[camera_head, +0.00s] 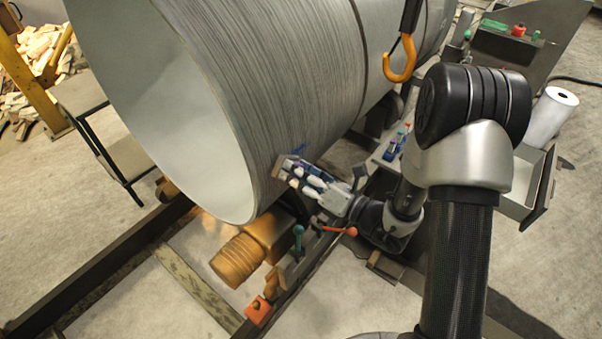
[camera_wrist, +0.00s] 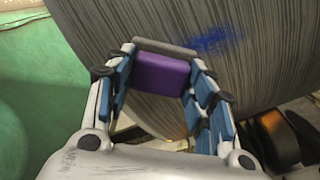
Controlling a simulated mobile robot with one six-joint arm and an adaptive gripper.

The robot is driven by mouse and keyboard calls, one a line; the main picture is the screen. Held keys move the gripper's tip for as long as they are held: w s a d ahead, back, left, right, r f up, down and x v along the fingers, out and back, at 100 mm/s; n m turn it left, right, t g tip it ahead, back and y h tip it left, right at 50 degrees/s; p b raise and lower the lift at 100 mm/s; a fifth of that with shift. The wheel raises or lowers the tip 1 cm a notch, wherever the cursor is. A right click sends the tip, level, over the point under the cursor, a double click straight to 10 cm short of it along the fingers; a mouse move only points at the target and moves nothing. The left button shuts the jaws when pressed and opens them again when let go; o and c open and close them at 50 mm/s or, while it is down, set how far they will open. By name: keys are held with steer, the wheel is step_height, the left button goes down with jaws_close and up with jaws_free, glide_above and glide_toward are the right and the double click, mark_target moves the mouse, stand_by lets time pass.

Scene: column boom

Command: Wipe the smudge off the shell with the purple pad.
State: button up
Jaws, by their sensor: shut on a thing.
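The shell (camera_head: 290,70) is a large grey, open-ended cylinder lying on its side; its streaked outer wall (camera_wrist: 90,30) fills the top of the wrist view. The smudge (camera_wrist: 208,42) is a blue patch on that wall, right of and slightly above the pad. It shows as a small blue mark in the head view (camera_head: 299,150). My gripper (camera_wrist: 158,88) is shut on the purple pad (camera_wrist: 160,74), which has a grey strip along its far edge. The pad is at the lower side of the shell; whether it touches the wall I cannot tell. In the head view my gripper (camera_head: 287,172) partly covers the pad.
An orange hook (camera_head: 400,60) hangs above my arm. An orange motor (camera_head: 248,252) and levers with teal and red knobs (camera_head: 350,231) stand below my gripper. A white roll (camera_head: 551,115) stands by an open drawer at right.

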mark_target(298, 158)
steer(key=shift+w+a, duration=0.1)
steer(key=shift+w+d, duration=1.25)
steer(key=shift+w, duration=0.15)
steer(key=shift+w+d, duration=0.75)
steer(key=shift+w, duration=0.25)
steer(key=shift+w+d, duration=0.75)
steer(key=shift+w, duration=0.3)
steer(key=shift+w+d, duration=0.75)
steer(key=shift+w, duration=0.25)
steer(key=shift+a, duration=0.1)
steer(key=s+a+p, duration=0.1)
steer(key=s+a, duration=0.6)
steer(key=s, duration=0.1)
steer(key=shift+s+p, duration=0.35)
steer(key=shift+s, duration=0.05)
steer(key=v, duration=0.6)
